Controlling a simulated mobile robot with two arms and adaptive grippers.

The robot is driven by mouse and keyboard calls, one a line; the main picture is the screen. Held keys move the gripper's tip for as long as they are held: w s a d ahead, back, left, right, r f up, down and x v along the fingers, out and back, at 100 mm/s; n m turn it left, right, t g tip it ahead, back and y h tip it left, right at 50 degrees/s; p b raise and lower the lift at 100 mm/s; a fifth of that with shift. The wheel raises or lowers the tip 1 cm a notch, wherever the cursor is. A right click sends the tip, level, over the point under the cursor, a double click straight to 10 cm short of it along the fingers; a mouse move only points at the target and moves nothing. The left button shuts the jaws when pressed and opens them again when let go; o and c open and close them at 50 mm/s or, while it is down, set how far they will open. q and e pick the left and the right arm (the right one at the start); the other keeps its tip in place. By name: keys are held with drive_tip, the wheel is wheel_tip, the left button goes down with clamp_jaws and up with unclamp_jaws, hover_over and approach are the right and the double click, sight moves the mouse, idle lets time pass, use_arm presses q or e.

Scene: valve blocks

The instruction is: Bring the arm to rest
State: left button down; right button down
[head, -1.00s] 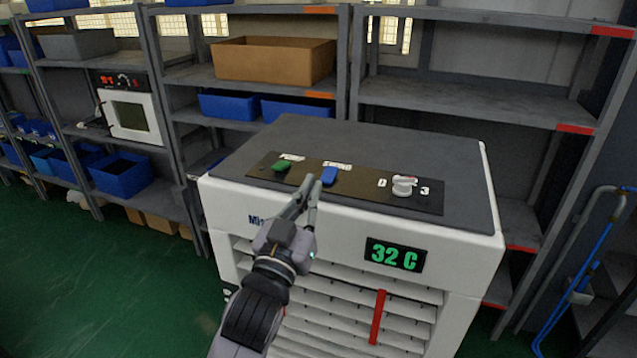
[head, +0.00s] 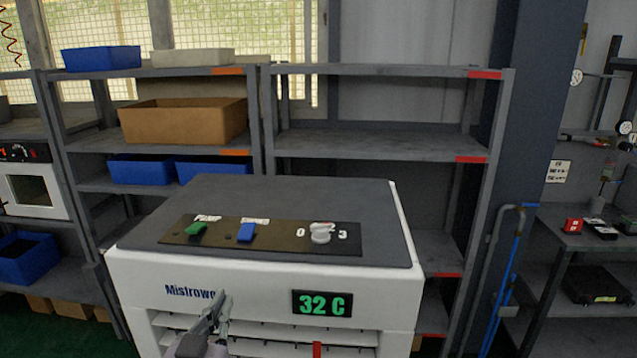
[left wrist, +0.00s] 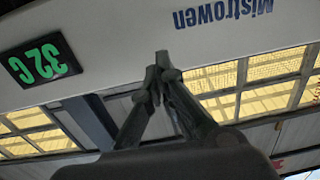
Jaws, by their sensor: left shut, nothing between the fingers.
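My left gripper (head: 222,306) is low in the head view, in front of the white machine's front face, just below the "Mistrowen" lettering. Its fingers are together with nothing between them. In the left wrist view the closed fingertips (left wrist: 162,62) point at the white front panel (left wrist: 120,25); whether they touch it I cannot tell. The machine (head: 250,280) has a dark top with a control strip (head: 275,236) bearing a green switch (head: 197,229), a blue switch (head: 245,233) and a grey-white knob (head: 321,233) between 0 and 3. Its display (head: 322,304) reads 32 C. My right gripper is not in view.
Grey shelves (head: 375,145) stand behind the machine, with a brown box (head: 185,122) and blue bins (head: 140,171). A blue-and-grey pipe stand (head: 505,270) and a workbench (head: 590,238) are at the right. A dark pillar (head: 537,110) rises behind them.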

use_arm(q)
drive_tip(key=s+a+f+g, duration=0.1)
drive_tip(key=s+f+g, duration=0.35)
drive_tip(key=f, duration=0.45)
drive_tip(key=s+a+f+g, duration=0.1)
drive_tip(key=s+f+g, duration=0.2)
drive_tip(key=s+f, duration=0.35)
drive_tip(key=s+f+m+g, duration=0.2)
drive_tip(key=s+f+g, duration=0.5)
drive_tip(key=s+f, duration=0.6)
drive_tip(key=s+f+g+b, duration=0.25)
drive_tip(key=f+b, duration=0.25)
drive_tip(key=f, duration=2.5)
drive_tip(key=s+a+f+b, duration=0.2)
drive_tip(key=s+f+b, duration=0.1)
drive_tip(key=s+f, duration=1.3)
wheel_tip(320, 180, down, 3)
drive_tip(key=shift+s+a, duration=0.4)
